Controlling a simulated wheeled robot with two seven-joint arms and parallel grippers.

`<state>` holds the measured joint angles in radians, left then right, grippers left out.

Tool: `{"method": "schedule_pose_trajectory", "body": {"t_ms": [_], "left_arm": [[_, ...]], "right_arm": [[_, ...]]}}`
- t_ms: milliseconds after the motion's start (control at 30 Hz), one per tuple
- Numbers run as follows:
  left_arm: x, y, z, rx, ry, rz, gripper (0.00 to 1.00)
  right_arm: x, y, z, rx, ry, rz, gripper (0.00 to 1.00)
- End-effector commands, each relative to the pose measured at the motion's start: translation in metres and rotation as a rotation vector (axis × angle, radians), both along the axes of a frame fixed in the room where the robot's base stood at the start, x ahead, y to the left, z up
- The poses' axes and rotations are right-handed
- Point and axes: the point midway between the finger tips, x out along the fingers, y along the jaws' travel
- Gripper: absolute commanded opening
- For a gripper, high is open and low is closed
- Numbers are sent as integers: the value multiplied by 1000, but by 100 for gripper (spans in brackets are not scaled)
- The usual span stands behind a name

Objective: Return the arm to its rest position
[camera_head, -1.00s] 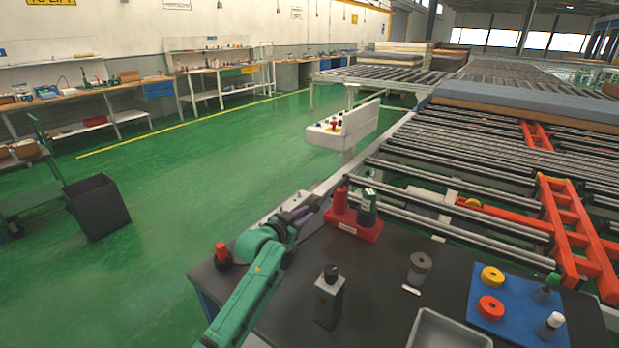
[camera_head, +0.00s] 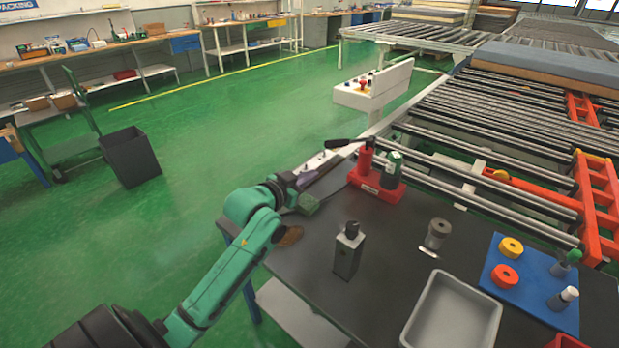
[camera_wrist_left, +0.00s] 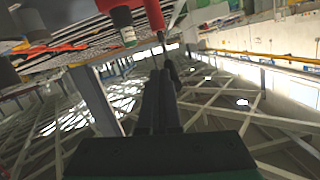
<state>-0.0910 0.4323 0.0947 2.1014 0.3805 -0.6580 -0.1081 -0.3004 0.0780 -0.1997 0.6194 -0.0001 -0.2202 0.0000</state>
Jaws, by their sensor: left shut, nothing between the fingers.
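My left arm (camera_head: 232,262), green with dark joints, comes in from the lower left across the black workbench's left edge (camera_head: 290,268). My left gripper (camera_wrist_left: 166,85) is shut and empty in the wrist view, its dark fingers pressed together. In the head view its fingers are hard to make out against the dark parts by the red bottle (camera_head: 366,158). The red bottle and a green bottle (camera_head: 392,170) stand in a red holder (camera_head: 372,190). The wrist view shows them upside down near the fingertips; I cannot tell if they touch. My right gripper is out of view.
The workbench also carries a grey bottle (camera_head: 348,254), a grey cylinder (camera_head: 437,233), a grey tray (camera_head: 446,340) and a blue board (camera_head: 507,292) with small parts. A roller conveyor (camera_head: 470,150) lies behind. Green floor (camera_head: 250,120) is open to the left.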

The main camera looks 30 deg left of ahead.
Motion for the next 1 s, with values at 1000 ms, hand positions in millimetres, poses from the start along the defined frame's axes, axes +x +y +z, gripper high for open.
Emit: {"method": "schedule_pose_trajectory", "body": {"t_ms": [1000], "left_arm": [[-203, -82, -174, 4, 878, 55, 0]], "right_arm": [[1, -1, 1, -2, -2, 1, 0]]}}
